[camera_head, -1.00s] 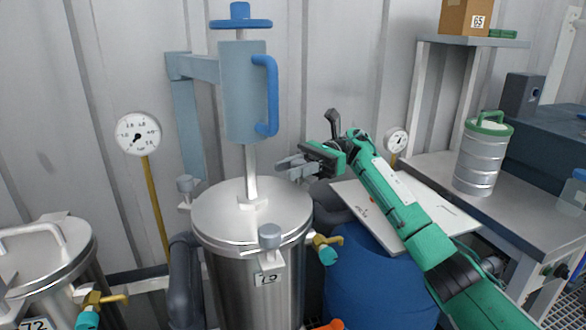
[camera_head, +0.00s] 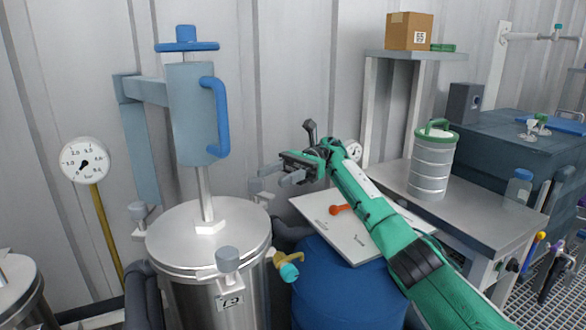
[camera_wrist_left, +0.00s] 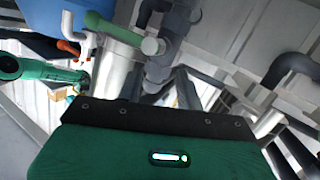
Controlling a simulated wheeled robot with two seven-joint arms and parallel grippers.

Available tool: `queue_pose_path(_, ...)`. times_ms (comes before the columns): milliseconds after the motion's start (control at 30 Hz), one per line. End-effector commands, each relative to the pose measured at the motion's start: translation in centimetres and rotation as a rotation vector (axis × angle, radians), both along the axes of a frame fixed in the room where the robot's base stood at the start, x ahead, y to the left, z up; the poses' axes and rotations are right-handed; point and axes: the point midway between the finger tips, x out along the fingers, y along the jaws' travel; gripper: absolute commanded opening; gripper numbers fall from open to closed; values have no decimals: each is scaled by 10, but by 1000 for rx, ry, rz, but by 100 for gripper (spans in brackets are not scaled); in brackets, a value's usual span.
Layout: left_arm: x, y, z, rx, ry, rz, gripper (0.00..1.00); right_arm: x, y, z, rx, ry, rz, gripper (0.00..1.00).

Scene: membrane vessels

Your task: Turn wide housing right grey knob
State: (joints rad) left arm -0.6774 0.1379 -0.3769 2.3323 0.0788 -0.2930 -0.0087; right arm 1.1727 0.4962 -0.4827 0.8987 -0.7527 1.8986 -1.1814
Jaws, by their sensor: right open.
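The wide steel housing (camera_head: 190,275) stands upright at the lower left of the head view with its flat lid (camera_head: 175,240). One grey knob (camera_head: 228,262) sits at the lid's front right edge, and another grey knob (camera_head: 138,212) at its left edge. A pale piece behind the lid's right side, near my fingertips, is too unclear to name. My right gripper (camera_head: 284,174) is open and empty, up and right of the lid, apart from both clear knobs. My left gripper's fingers do not show; the left wrist view shows a green panel and pipes.
A blue barrel (camera_head: 340,290) stands right of the housing, under a white board (camera_head: 345,240) and my right arm. A teal-and-brass valve (camera_head: 287,268) juts from the housing's right. A blue-handled column (camera_head: 190,115) rises above the lid. A bench (camera_head: 465,205) stands at right.

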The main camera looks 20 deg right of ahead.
Motion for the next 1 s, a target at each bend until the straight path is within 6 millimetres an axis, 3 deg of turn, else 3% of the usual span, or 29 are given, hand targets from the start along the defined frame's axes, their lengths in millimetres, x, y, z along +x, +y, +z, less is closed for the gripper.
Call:
queue_pose_path(200,-3,-1,-5,6,25,-7,36,12,-29,1,-1,2,1,52)
queue_pose_path(1000,7,2,11,-11,-57,10,36,21,-52,0,0,0,0,52)
